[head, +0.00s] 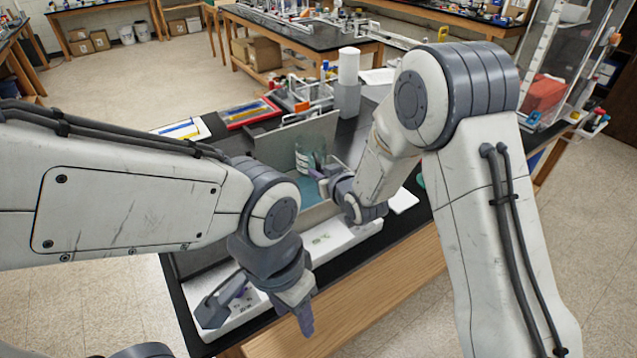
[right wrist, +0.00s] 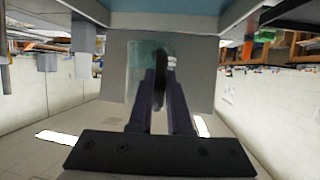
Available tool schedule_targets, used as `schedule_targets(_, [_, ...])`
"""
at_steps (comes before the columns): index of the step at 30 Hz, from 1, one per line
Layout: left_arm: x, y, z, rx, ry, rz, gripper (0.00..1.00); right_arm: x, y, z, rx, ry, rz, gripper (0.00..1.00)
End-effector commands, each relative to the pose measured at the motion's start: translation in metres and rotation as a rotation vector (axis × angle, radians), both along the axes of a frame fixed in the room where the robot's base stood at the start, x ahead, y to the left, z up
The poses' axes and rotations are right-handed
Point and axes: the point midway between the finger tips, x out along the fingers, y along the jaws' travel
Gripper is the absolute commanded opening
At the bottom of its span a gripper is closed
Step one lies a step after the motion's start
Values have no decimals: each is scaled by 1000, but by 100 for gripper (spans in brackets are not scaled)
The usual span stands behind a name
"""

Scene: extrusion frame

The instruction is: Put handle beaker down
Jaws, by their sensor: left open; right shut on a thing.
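The handle beaker (head: 303,160) is clear with white markings. It stands upright in the head view, over or in an open grey-walled bath (head: 325,130) with a blue-green inside. My right gripper (head: 319,172) is shut on its dark handle, at the beaker's right side. In the right wrist view the dark fingers (right wrist: 160,90) close around the handle, with the clear beaker (right wrist: 138,62) beyond them. I cannot tell whether the beaker's base touches the bath floor. My left gripper (head: 270,308) is open and empty, low at the bench's front edge, away from the beaker.
The bath's white front (head: 338,236) faces me on the black bench (head: 392,235). A grey bottle with a white top (head: 348,85), a red-edged tray (head: 248,112) and a rack of small items stand behind. A clear-sided cabinet (head: 556,65) is at the right.

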Motion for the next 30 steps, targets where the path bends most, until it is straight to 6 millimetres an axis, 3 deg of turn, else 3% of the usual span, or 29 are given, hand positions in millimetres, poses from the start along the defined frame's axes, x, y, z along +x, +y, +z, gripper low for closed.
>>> schedule_targets(12, [0,0,12,0,0,-1,50,0,0,-42,0,-1,-1,0])
schedule_targets(30, [0,0,2,0,0,0,50,1,0,-52,2,-4,0,0])
